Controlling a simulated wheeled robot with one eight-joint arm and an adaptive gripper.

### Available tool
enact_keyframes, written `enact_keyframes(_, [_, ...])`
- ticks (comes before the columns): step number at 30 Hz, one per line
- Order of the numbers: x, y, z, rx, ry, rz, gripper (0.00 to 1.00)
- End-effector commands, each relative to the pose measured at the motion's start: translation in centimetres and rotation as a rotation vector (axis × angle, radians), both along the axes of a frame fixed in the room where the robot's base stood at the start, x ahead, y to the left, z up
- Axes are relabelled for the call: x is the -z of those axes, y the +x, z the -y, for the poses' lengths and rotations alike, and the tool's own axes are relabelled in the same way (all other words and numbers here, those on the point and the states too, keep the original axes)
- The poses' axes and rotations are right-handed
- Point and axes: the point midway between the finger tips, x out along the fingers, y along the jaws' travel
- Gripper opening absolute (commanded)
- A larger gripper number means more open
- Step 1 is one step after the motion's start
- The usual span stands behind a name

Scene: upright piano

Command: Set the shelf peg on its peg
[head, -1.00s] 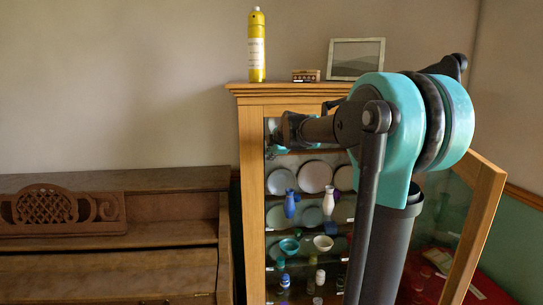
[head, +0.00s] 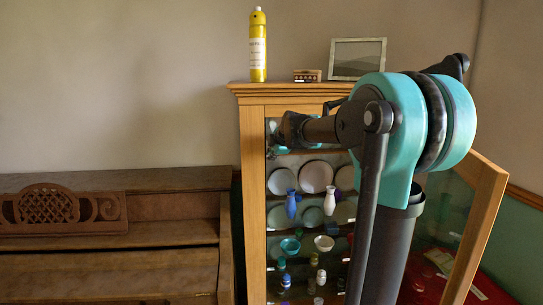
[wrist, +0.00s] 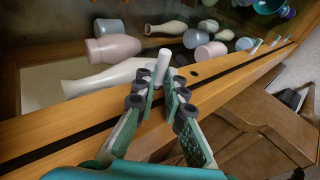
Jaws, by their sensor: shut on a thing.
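The shelf peg (wrist: 163,62) looks like a short, pale, rounded cylinder in the wrist view. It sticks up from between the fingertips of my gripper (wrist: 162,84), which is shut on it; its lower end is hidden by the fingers. The gripper is over the wooden frame edge of the cabinet (wrist: 95,121). A small dark spot (wrist: 194,74), perhaps a hole, shows on the wood just right of the fingertips. I cannot tell whether the peg touches the wood. In the head view my gripper is at the cabinet's upper opening, its fingers too dark and small to make out.
Vases, such as a pink one (wrist: 113,48), and bowls stand behind the frame edge. The cabinet door (head: 480,230) is open at right. A yellow bottle (head: 258,46), small box (head: 307,75) and picture frame (head: 357,58) stand on top. The piano (head: 110,265) is at left.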

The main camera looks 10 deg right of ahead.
Motion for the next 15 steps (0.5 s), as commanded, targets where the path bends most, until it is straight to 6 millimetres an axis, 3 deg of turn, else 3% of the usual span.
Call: enact_keyframes(15, [0.0,0.01,-0.49,-0.001,-0.001,0.0,0.0])
